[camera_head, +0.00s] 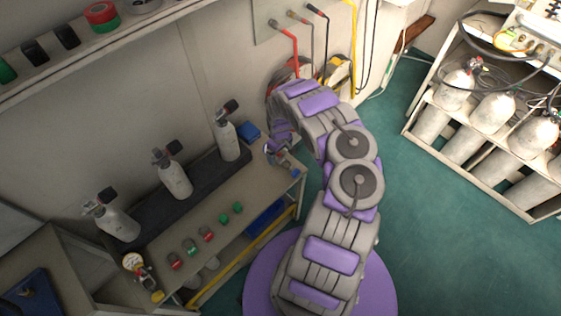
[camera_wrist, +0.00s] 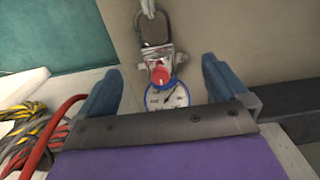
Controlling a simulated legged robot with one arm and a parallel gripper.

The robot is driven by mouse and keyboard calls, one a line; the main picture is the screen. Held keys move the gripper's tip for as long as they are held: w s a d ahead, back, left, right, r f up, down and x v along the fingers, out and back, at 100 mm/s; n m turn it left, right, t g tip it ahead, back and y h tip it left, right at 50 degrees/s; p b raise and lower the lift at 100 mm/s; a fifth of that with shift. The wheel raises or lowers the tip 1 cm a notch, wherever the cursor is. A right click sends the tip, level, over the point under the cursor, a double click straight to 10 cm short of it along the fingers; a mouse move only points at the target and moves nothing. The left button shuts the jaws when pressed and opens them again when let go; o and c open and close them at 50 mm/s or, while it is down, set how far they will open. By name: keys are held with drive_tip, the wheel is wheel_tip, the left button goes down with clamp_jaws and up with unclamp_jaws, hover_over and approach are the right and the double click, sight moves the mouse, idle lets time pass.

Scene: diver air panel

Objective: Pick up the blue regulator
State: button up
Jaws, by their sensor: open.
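The blue regulator, with a blue-rimmed white gauge (camera_wrist: 167,98), a red knob (camera_wrist: 160,76) and a metal yoke, lies on the bench top in the wrist view. My gripper (camera_wrist: 163,68) is open, with one blue-grey finger on each side of it. I see no contact, and the gap in height is hard to judge. In the head view the regulator (camera_head: 279,158) is at the bench's right end, small and partly hidden by my arm. A yellow regulator (camera_head: 135,265) lies at the bench's near left end.
Several grey cylinders with black valves (camera_head: 173,180) stand in a black rack along the wall. Red and green parts (camera_head: 190,246) lie along the bench front. Red and yellow hoses (camera_wrist: 52,135) are beside the bench. A cylinder shelf (camera_head: 480,170) stands right; green floor lies between.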

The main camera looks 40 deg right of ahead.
sight(279, 157)
drive_tip(key=f, duration=0.1)
drive_tip(key=f+b, duration=0.1)
drive_tip(key=f, duration=0.1)
drive_tip(key=f+b, duration=0.1)
drive_tip(key=f, duration=0.1)
drive_tip(key=shift+w, duration=0.25)
drive_tip(key=shift+r, duration=0.1)
drive_tip(key=shift+c, duration=0.2)
drive_tip(key=c, duration=1.5)
drive_tip(key=shift+d+r, duration=0.1)
drive_tip(key=shift+r, duration=0.1)
